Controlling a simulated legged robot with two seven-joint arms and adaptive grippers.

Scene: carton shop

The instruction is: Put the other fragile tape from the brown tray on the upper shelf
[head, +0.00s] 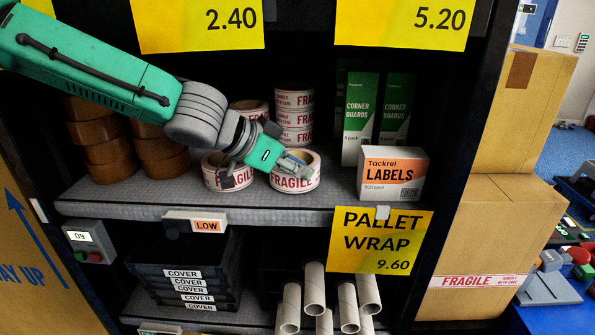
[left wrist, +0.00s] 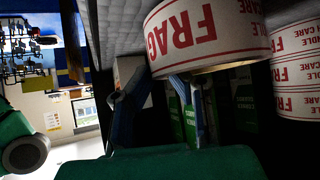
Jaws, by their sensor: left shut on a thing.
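My left gripper (head: 292,163) reaches in from the left over the upper shelf (head: 345,205). It is shut on a white fragile tape roll (head: 296,183) with red print, gripping its wall from above. The roll is upright at the shelf's front, on the shelf or just above it; I cannot tell which. In the left wrist view this tape (left wrist: 210,38) fills the top, near the fingers (left wrist: 160,95). The brown tray is not visible. My right gripper is not in view.
Behind stand a stack of fragile tapes (head: 295,115) and brown tape rolls (head: 110,150) at left. To the right are a Tackrel labels box (head: 392,174) and green corner guard boxes (head: 360,115). Free shelf shows between the held tape and the labels box. Price cards (head: 380,240) hang at the edge.

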